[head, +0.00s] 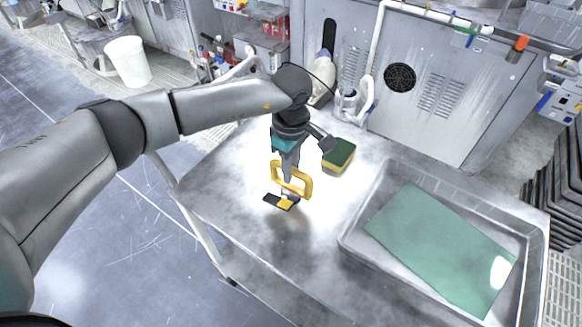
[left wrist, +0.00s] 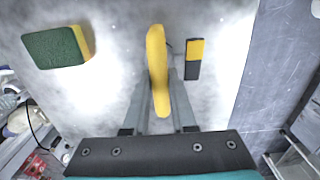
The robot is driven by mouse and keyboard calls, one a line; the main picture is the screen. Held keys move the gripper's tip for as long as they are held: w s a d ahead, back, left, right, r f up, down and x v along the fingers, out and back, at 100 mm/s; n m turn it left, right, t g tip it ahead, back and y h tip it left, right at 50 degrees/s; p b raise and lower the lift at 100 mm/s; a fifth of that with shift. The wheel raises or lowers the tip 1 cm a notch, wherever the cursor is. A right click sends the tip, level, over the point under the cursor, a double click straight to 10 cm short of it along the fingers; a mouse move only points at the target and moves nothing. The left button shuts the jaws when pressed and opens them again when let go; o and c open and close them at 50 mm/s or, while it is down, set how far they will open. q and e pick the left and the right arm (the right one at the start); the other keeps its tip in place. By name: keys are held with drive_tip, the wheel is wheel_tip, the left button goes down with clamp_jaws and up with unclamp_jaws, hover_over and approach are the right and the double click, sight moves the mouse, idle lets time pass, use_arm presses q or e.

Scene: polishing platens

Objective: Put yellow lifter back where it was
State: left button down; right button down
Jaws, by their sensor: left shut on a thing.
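The yellow lifter (head: 292,179) is a looped yellow handle. My left gripper (head: 289,178) is shut on it, above the metal cart top (head: 230,180). In the left wrist view the lifter (left wrist: 157,70) stands between the two fingers of my left gripper (left wrist: 160,100). A small black and yellow piece (head: 281,202) is just below the lifter in the head view; it also shows to the right of the fingers in the left wrist view (left wrist: 194,60). I cannot tell whether the lifter touches the cart top. My right gripper is in neither view.
A green and yellow sponge (head: 339,154) lies on the cart behind the lifter. A metal tray (head: 362,246) with a green sheet (head: 440,245) takes up the cart's right side. The cart's left part is clear. Grey machine cabinets stand behind.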

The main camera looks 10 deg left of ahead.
use_arm(q)
drive_tip(key=shift+w+r, duration=0.1)
drive_tip(key=c, duration=0.7)
unclamp_jaws()
drive_tip(key=shift+f, duration=0.2)
drive_tip(key=shift+c, duration=0.2)
drive_tip(key=shift+r, duration=0.15)
drive_tip(key=shift+r, duration=0.3)
wheel_tip(320, 180, up, 11)
drive_tip(key=shift+r, duration=0.2)
